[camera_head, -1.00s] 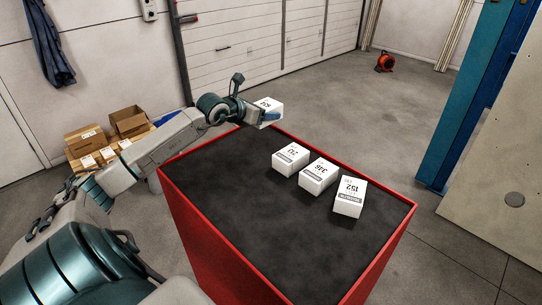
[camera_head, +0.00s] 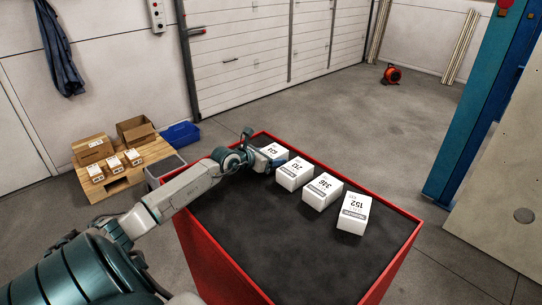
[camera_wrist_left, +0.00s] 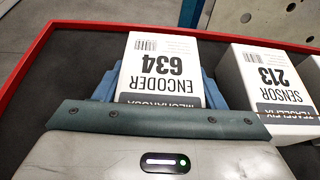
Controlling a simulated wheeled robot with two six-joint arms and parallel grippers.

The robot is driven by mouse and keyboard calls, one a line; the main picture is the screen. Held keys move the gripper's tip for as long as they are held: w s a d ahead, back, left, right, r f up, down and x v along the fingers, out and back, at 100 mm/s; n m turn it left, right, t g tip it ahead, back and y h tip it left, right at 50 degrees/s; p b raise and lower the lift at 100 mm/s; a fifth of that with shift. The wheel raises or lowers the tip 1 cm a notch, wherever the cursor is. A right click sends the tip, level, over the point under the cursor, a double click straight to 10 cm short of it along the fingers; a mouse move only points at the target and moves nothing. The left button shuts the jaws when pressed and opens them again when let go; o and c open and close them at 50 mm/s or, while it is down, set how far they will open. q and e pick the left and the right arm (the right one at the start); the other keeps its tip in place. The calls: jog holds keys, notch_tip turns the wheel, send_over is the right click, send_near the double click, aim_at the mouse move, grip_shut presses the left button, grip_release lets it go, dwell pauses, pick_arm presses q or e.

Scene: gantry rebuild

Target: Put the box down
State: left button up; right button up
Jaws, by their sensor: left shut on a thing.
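The box (camera_head: 273,151) is white and labelled ENCODER 634 in the left wrist view (camera_wrist_left: 160,62). My left gripper (camera_head: 268,163) is shut on it, with blue fingers along its two sides. The box is at the far left corner of the black, red-rimmed table top (camera_head: 262,240), at the left end of a row of white boxes. In the head view the gripper partly hides it, and I cannot tell whether its underside touches the table. My right gripper is not in view.
A white box marked SENSOR 213 (camera_wrist_left: 264,80) stands close beside the held box, with a small gap. Boxes marked 336 (camera_head: 322,190) and 152 (camera_head: 353,212) continue the row. The table's near part is clear. A pallet (camera_head: 150,155) with cartons stands on the floor at left.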

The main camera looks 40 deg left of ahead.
pick_arm(q)
jog(key=shift+f, duration=0.15)
jog(key=o, duration=1.1)
jog(key=shift+o, duration=0.2)
jog(key=shift+s+r, duration=0.15)
jog(key=shift+r, duration=0.05)
jog(key=v, duration=0.5)
jog(key=p+v, duration=0.3)
jog(key=p, duration=0.1)
jog(key=p+v, duration=0.3)
jog(key=p, duration=0.1)
jog(key=shift+r+p, duration=0.2)
jog(key=shift+p, duration=0.1)
jog(key=shift+s+p, duration=0.35)
jog(key=shift+p, duration=0.4)
jog(key=shift+f, duration=0.1)
